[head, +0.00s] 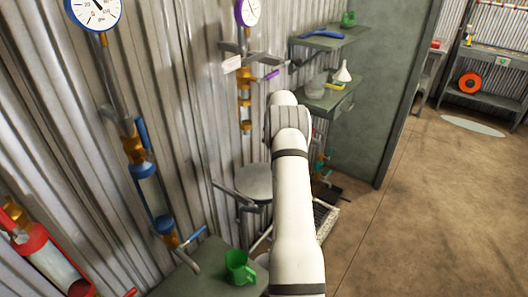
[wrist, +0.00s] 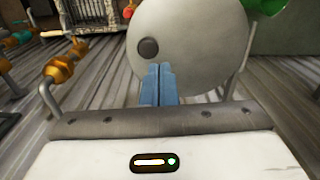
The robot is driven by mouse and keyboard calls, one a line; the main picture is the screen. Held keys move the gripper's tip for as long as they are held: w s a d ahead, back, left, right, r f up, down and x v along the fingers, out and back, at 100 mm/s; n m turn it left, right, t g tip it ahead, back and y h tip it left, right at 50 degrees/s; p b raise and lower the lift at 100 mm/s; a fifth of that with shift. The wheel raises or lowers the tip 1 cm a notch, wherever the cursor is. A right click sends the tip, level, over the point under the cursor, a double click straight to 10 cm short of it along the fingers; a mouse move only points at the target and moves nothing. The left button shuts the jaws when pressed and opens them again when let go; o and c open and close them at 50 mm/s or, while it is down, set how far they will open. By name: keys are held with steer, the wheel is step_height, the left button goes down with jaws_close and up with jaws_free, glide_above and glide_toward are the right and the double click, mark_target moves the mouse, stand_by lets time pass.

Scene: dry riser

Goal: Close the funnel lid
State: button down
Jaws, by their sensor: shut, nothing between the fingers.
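A round grey disc, which looks like the funnel lid (head: 254,181), stands out from the corrugated wall in the head view. My arm covers its right side. In the wrist view the lid (wrist: 195,45) fills the upper middle as a pale grey disc with a dark round spot left of its centre. My gripper (wrist: 160,68) has its blue fingers shut together and empty. The fingertips overlap the lower left part of the disc, just below the dark spot; I cannot tell whether they touch it. The gripper is hidden in the head view. The funnel under the lid is not clearly visible.
A green jug (head: 238,266) stands on a grey surface at the bottom. Pipes with a blue-handled valve (head: 143,133) and gauges (head: 95,10) line the wall at left. Shelves (head: 330,95) hold a white funnel (head: 343,71). Open brown floor (head: 430,210) lies to the right.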

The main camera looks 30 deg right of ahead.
steer(key=d+f+b, duration=0.1)
steer(key=f, duration=0.1)
steer(key=d+f+b, duration=0.1)
steer(key=f, duration=0.1)
steer(key=w+d+f+b, duration=0.1)
steer(key=d+f, duration=0.1)
steer(key=f, duration=0.1)
steer(key=shift+s+f+b, duration=0.1)
steer(key=shift+f+b, duration=0.2)
steer(key=shift+f, duration=0.45)
step_height(320, 180, up, 9)
steer(key=b, duration=0.1)
steer(key=shift+d, duration=0.1)
